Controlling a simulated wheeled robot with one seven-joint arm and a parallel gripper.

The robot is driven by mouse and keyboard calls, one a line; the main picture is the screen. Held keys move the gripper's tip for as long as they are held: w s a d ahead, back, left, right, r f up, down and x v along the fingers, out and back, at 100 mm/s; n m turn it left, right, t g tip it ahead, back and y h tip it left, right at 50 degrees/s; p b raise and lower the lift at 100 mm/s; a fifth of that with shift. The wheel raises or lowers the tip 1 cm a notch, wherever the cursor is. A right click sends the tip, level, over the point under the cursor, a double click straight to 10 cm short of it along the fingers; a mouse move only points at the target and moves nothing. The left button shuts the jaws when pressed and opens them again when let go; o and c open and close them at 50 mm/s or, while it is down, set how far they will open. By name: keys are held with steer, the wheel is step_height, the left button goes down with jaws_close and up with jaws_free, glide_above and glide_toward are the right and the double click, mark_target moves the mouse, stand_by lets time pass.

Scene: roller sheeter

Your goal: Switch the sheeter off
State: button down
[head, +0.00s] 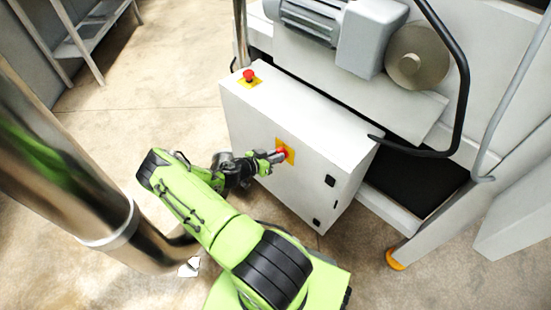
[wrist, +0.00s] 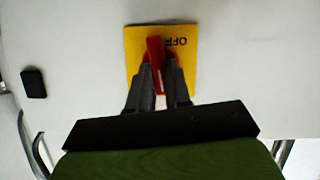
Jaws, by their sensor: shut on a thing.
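The sheeter's white control cabinet (head: 262,115) stands at the middle of the head view. A red rotary switch handle (head: 281,152) sits on a yellow plate (head: 290,146) on the cabinet's front face. My gripper (head: 277,156) is at this switch. In the wrist view my gripper (wrist: 160,85) is shut on the red handle (wrist: 155,50), one finger on each side. The handle looks near upright there, slightly tilted. The yellow plate (wrist: 188,62) shows the word OFF, upside down, at its top right. The fingers hide the lower part of the handle and plate.
A red emergency button (head: 249,75) on a yellow base sits on the cabinet top. A black bent bar (head: 462,90) and the sheeter's motor (head: 312,20) are at the upper right. A steel column (head: 70,140) stands at the left.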

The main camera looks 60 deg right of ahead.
steer(key=n+g+b, duration=0.2)
steer(key=n+b, duration=0.1)
steer(key=n, duration=0.1)
steer(key=w+f+n+g+b, duration=0.1)
steer(key=n+g+b, duration=0.1)
steer(key=n+b, duration=0.1)
steer(key=n+g+h+b, duration=0.1)
steer(key=n+g+b, duration=0.1)
steer(key=n, duration=0.3)
steer(key=shift+w+d+f+b, duration=0.15)
steer(key=shift+d+f+b, duration=0.1)
steer(key=shift+b, duration=0.2)
steer(key=shift+n+g, duration=0.3)
stand_by(0.3)
steer(key=c, duration=1.1)
jaws_free()
steer(key=shift+o, duration=0.2)
steer(key=shift+a, duration=0.1)
steer(key=v, duration=1.5)
steer(key=shift+w+a+f, duration=0.2)
steer(key=shift+w+a, duration=0.05)
